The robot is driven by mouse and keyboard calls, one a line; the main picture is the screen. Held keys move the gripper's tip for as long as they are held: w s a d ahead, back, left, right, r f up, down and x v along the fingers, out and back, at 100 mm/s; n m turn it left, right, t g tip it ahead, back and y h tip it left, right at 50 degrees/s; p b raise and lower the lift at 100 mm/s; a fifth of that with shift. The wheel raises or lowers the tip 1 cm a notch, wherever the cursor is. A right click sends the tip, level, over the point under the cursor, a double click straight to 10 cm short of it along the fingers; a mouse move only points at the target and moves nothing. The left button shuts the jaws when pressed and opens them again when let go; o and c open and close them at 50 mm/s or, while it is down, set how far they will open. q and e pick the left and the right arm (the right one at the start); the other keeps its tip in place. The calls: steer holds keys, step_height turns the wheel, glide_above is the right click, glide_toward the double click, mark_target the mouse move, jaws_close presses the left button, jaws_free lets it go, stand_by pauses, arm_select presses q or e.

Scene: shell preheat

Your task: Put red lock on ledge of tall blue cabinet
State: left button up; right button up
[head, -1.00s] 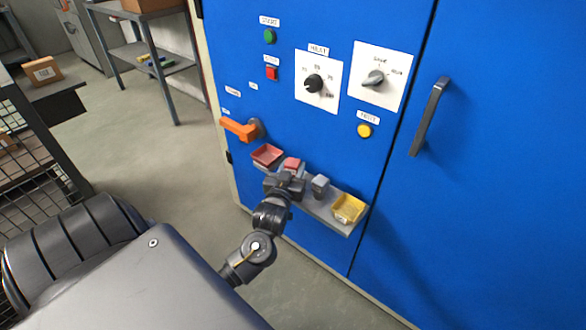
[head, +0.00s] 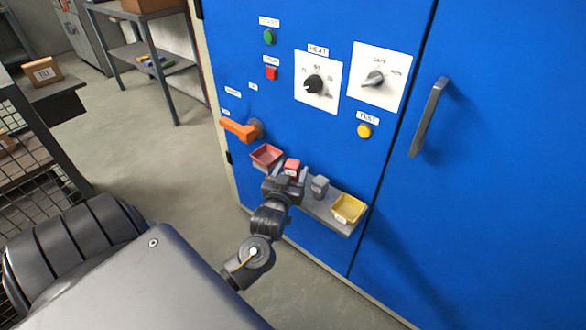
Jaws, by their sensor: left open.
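The tall blue cabinet (head: 300,130) fills the right of the head view. Its grey ledge (head: 325,216) sticks out low on the left door. The red lock (head: 292,167) is at the ledge, just beyond my left gripper (head: 288,178). My left gripper is open, with its fingers pointing at the lock. The fingers hide the lock's lower part, so I cannot tell whether it touches the ledge or sits between the fingertips. My right gripper is not in view.
On the ledge are a red tray (head: 267,155) at the left, a grey lock (head: 319,187) right of my gripper and a yellow tray (head: 348,209) at the right end. An orange handle (head: 240,129) sticks out above. A door handle (head: 429,117) is at the right.

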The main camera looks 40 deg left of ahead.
arm_select(q)
steer(key=v, duration=1)
steer(key=s+d+f+m+g+h, duration=0.2)
steer(key=s+d+f+g+h, duration=0.1)
steer(key=d+f, duration=0.3)
steer(key=s+d+f+m+g+h, duration=0.2)
steer(key=s+d+f+g+h, duration=0.15)
steer(key=f, duration=0.45)
steer(key=s+d+f+m+g, duration=0.1)
steer(key=s+f+g, duration=0.2)
steer(key=s, duration=0.2)
steer(key=s+d+f+m+g+h, duration=0.1)
steer(key=s+d+f+g, duration=0.1)
steer(key=s, duration=0.3)
steer(key=shift+s+f+m+g+p, duration=0.4)
steer(key=shift+g, duration=0.45)
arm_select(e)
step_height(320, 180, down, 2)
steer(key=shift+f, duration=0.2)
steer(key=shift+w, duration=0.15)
